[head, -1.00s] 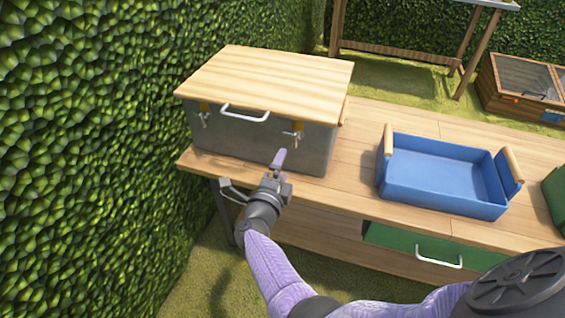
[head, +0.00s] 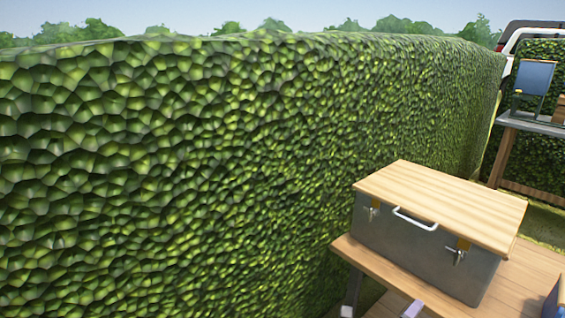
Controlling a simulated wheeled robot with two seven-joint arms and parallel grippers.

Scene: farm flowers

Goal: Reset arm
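In the head view, only a small pale purple piece shows at the bottom edge, in front of the table. It looks like a fingertip of my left gripper (head: 412,309). The rest of that gripper and its arm is below the picture, so its opening cannot be judged. My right gripper is not in view. A grey metal box (head: 420,254) with a wooden lid (head: 445,205), white handle and metal latches stands on the wooden table, its lid shut. The purple tip is in front of and below the box, apart from it.
A tall green hedge (head: 190,170) fills the left and middle. The wooden table (head: 372,268) ends just left of the box. A blue container's edge (head: 558,300) shows at bottom right. Another table (head: 540,126) with a blue panel (head: 535,77) stands behind at right.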

